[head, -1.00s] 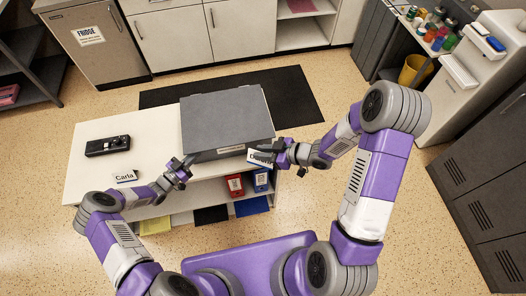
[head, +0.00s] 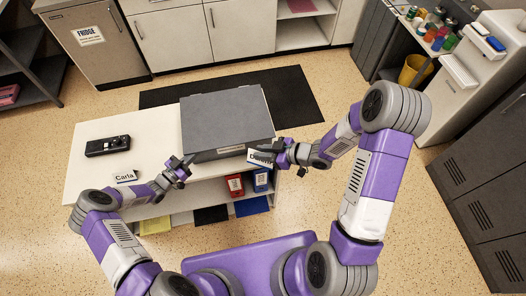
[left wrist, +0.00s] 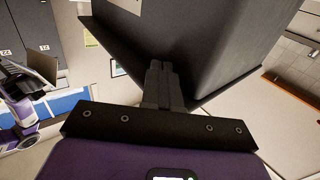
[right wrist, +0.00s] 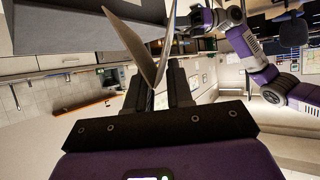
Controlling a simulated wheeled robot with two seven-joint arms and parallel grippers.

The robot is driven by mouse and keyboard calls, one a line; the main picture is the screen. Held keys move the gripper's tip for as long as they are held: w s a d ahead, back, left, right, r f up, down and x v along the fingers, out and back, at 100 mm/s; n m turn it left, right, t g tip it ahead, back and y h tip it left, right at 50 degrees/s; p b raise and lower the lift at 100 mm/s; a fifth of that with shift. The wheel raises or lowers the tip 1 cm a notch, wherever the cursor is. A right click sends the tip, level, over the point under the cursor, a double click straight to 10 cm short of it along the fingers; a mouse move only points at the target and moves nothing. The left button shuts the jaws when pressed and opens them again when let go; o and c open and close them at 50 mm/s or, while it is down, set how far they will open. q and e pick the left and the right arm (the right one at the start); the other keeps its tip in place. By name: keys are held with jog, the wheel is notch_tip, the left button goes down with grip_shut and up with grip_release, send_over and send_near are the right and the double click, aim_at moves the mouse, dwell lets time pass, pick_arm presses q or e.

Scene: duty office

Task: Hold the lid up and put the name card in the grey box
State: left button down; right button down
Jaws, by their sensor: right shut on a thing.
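The grey box (head: 226,115) stands on the white table with its lid (head: 225,108) down. My left gripper (head: 188,161) is at the box's front left corner. In the left wrist view its fingers (left wrist: 160,80) are together with nothing seen between them, close to the dark edge of the box (left wrist: 215,40); whether they touch it I cannot tell. My right gripper (head: 279,153) is shut on a white name card (head: 259,155) in front of the box's right front corner.
A name card reading Carla (head: 125,177) and a black device (head: 108,146) are on the table's left part (head: 90,180). Free tabletop lies left of the box.

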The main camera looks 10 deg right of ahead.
pick_arm(q)
jog(key=shift+r, duration=1)
jog(key=shift+w+r, duration=0.15)
jog(key=shift+r, duration=0.75)
jog(key=shift+w+r, duration=0.1)
jog(key=shift+r, duration=0.85)
jog(key=shift+w+r, duration=0.25)
jog(key=shift+r, duration=0.5)
jog(key=shift+w+r, duration=0.2)
jog(key=shift+r, duration=0.7)
jog(key=shift+w+r, duration=0.4)
jog(key=shift+r, duration=0.45)
jog(key=shift+w+r, duration=0.35)
jog(key=shift+r, duration=0.45)
jog(key=shift+w+r, duration=0.1)
